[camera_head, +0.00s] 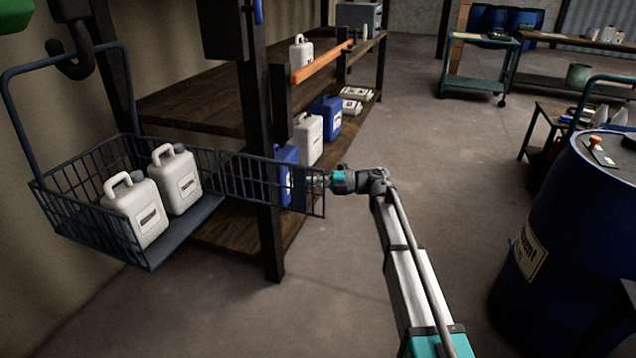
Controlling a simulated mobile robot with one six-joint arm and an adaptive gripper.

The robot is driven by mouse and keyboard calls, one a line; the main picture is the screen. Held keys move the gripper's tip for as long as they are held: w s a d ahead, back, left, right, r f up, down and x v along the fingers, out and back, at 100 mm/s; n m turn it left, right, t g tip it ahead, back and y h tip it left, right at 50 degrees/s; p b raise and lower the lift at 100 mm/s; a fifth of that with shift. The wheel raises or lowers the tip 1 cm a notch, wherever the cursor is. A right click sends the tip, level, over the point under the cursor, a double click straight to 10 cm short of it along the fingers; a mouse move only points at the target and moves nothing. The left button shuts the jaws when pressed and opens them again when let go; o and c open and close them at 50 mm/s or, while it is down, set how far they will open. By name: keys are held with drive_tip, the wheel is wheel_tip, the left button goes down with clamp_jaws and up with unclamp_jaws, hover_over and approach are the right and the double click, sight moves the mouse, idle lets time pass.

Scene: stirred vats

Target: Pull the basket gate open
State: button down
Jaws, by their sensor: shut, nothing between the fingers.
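A dark blue wire basket (92,222) hangs at the left from a bent bar and a hook. Two white jugs (138,210) stand in it. The basket gate (245,178), a wire-mesh panel, stands swung outward to the right, leaving the basket's right side open. A dark post stands close to the gate's middle. My gripper (318,180) is shut at the gate's free end, with no bar seen between its fingers. The fingertips are small and partly lost against the mesh, so I cannot tell whether they touch it.
Wooden shelving (200,105) with white and blue jugs stands behind the gate. A large blue drum (570,245) stands at the right, with a small table behind it. A green cart (478,70) stands farther back. The concrete floor between shelving and drum is clear except for my arm.

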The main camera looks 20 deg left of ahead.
drive_tip(key=w, duration=0.2)
drive_tip(key=w+a, duration=0.1)
drive_tip(key=w, duration=0.2)
drive_tip(key=shift+w+a, duration=0.1)
drive_tip(key=shift+a, duration=0.1)
drive_tip(key=shift+w+d, duration=0.1)
idle(0.5)
drive_tip(key=w+v, duration=0.1)
drive_tip(key=v, duration=0.8)
drive_tip(key=shift+w, duration=0.4)
